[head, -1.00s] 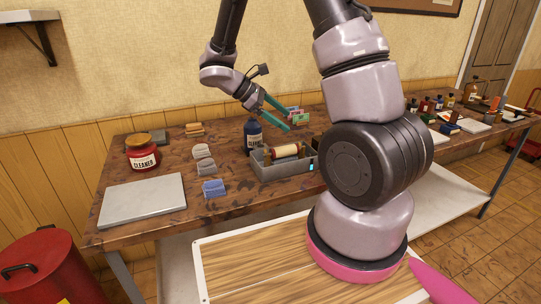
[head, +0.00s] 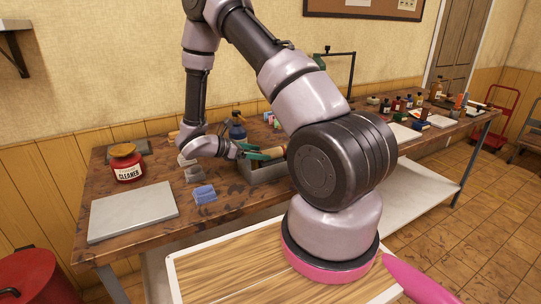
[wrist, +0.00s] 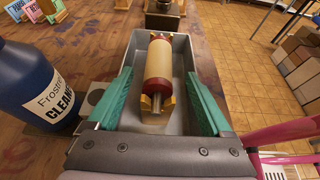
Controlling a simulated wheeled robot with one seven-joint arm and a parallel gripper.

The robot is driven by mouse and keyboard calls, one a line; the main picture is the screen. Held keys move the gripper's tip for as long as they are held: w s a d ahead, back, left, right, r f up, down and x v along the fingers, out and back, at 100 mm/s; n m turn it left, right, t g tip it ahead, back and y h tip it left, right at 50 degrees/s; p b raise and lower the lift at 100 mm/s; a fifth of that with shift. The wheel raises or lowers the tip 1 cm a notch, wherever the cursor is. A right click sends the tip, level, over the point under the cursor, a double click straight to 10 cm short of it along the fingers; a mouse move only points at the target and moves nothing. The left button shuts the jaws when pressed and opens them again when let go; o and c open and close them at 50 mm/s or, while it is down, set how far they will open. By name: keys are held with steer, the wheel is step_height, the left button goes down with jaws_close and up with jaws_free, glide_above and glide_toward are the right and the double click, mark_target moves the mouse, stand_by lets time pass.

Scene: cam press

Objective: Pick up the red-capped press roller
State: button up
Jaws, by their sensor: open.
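The press roller (wrist: 158,66) is a cream cylinder with red end caps and a metal shaft. In the wrist view it lies lengthwise in a grey open-topped tray (wrist: 112,70), its near shaft end between yellowish supports. In the head view only part of the roller (head: 276,152) shows beside my gripper, above the tray (head: 268,173). My gripper (wrist: 161,77) has teal fingers spread wide, one on each side of the roller's near end, with clear gaps and nothing held. In the head view my gripper (head: 262,154) is low over the tray.
A blue cleaner bottle (wrist: 32,88) stands close left of the tray. A red cleaner jar (head: 126,163), a grey slab (head: 132,211) and a blue block (head: 203,193) are on the wooden bench to the left. Several bottles stand far right.

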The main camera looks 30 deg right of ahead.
mark_target(268, 153)
steer(key=x, duration=0.4)
steer(key=shift+w+d+f, duration=0.15)
steer(key=shift+d+f, duration=0.05)
steer(key=shift+d, duration=0.15)
jaws_close()
steer(key=shift+r, duration=0.1)
